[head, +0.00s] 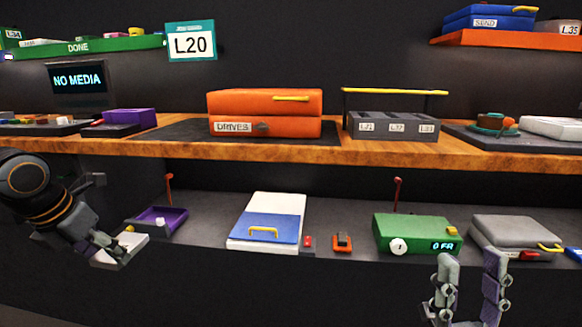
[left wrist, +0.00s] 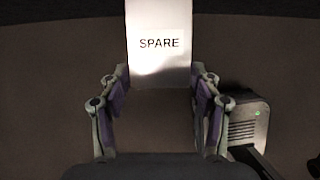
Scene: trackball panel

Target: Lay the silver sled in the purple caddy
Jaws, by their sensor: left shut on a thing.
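In the left wrist view the held sled (left wrist: 160,22) is a pale block labelled SPARE, between the fingertips of my left gripper (left wrist: 160,76). My right gripper (head: 470,275) is open and empty at the lower right.
A red post (head: 169,190) stands behind the caddy. A white and blue case (head: 270,215) lies to its right, with dark shelf between. A green box (head: 418,233) and grey case (head: 515,232) stand farther right. The wooden upper shelf (head: 180,148) overhangs behind.

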